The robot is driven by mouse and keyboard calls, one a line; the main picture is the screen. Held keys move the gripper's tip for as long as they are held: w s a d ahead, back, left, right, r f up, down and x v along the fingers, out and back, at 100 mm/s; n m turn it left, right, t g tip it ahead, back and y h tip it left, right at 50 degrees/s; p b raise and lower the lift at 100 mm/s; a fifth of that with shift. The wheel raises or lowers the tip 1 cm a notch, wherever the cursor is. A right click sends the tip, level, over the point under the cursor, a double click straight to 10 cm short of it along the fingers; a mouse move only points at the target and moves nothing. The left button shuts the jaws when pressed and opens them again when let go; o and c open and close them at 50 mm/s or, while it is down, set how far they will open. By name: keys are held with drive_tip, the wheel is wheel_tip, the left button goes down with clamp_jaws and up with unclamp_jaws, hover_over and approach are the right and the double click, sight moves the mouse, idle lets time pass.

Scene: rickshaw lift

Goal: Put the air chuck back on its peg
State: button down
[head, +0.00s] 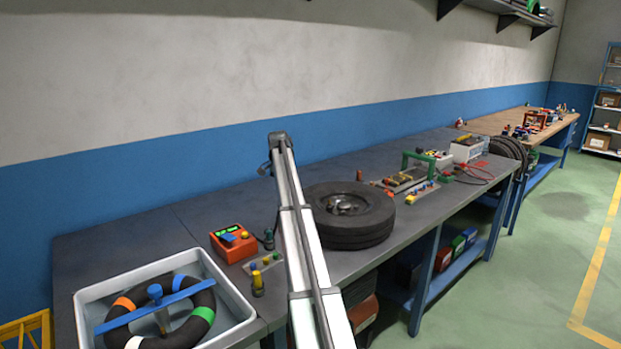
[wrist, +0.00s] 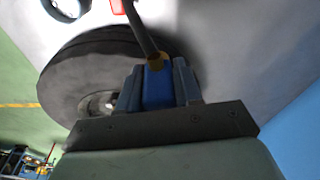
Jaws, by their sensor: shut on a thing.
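In the wrist view my gripper (wrist: 157,78) is shut on a blue-bodied piece that I take for the air chuck (wrist: 158,92). It has a brass-yellow collar, and a dark grey hose or stem (wrist: 141,32) runs from it towards the top edge. In the head view my arm crosses the middle of the picture, and its far end is above the bench near the wall. I cannot make out the chuck there. A small block with blue and yellow posts (head: 257,284) stands by the tray, but I cannot tell which post, if any, is the peg.
An orange gauge box (head: 233,243) stands on the grey bench. A black wheel (head: 351,222) lies flat right of my arm and shows in the wrist view (wrist: 82,72). A white tray (head: 226,289) holds a banded inner tube. The bench near the wall is clear.

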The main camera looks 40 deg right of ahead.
drive_tip(key=w+a+f, duration=0.1)
drive_tip(key=a+f, duration=0.1)
drive_tip(key=w+a+f+n, duration=0.1)
drive_tip(key=a+f, duration=0.1)
drive_tip(key=w+a+f+n, duration=0.1)
drive_tip(key=w+a+f, duration=0.1)
drive_tip(key=shift+f, duration=0.2)
drive_tip(key=shift+n, duration=0.3)
drive_tip(key=shift+d+f, duration=0.1)
drive_tip(key=shift+f, duration=2.15)
drive_tip(key=shift+f, duration=1.7)
idle(1.4)
drive_tip(key=shift+c, duration=2.2)
unclamp_jaws()
drive_tip(key=shift+r, duration=0.1)
